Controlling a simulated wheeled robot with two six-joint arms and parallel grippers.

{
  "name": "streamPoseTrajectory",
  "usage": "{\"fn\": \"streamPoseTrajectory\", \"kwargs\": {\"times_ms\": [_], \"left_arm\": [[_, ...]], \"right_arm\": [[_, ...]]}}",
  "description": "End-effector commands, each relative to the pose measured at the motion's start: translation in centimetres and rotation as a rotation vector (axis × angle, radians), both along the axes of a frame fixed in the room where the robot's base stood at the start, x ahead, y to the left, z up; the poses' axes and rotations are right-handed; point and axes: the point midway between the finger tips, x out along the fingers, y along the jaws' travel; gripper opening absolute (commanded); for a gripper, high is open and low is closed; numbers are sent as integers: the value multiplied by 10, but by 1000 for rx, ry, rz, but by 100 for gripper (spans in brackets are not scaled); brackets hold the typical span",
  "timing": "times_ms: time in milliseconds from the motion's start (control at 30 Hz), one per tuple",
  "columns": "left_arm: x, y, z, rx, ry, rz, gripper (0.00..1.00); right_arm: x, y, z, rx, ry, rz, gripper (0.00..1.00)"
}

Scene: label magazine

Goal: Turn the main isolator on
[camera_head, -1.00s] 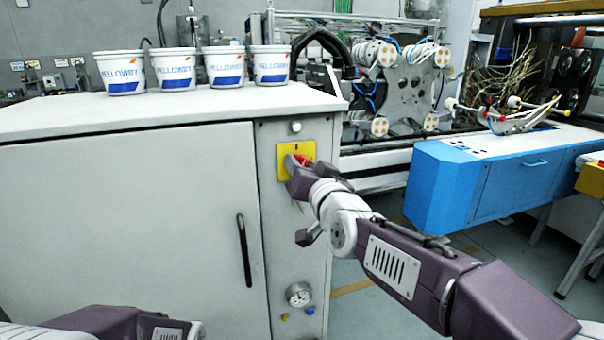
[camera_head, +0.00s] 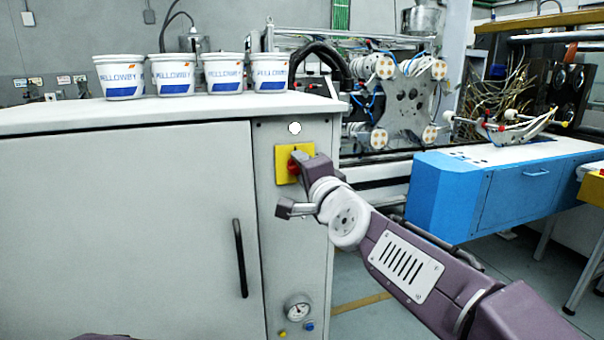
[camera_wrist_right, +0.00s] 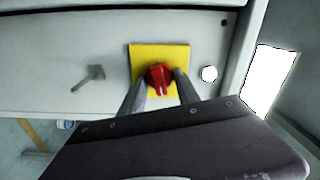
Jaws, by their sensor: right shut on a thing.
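The main isolator is a red rotary knob (camera_wrist_right: 160,77) on a yellow plate (camera_head: 281,168), high on the narrow right panel of a grey cabinet. In the right wrist view the knob sits between my two fingers, and a pale mark shows on its lower part. My right gripper (camera_head: 297,164) is shut on the knob and partly covers it in the head view. A round white lamp or button (camera_head: 295,128) just above the plate looks bright; it also shows in the right wrist view (camera_wrist_right: 209,74). My left gripper is out of view.
Several white tubs (camera_head: 222,74) stand in a row on the cabinet top (camera_head: 180,112). A black door handle (camera_head: 240,258) is left of my right arm. A gauge (camera_head: 298,307) sits low on the panel. A blue unit (camera_head: 450,195) stands to the right.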

Motion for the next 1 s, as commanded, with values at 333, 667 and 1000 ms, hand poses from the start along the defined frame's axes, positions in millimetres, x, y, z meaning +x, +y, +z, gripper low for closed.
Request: {"fn": "streamPoseTrajectory", "kwargs": {"times_ms": [333,667,1000], "left_arm": [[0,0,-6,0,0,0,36],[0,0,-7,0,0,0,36],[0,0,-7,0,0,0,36]], "right_arm": [[0,0,-2,179,59,0,0],[0,0,-2,238,79,0,0],[0,0,-2,242,80,0,0]]}}
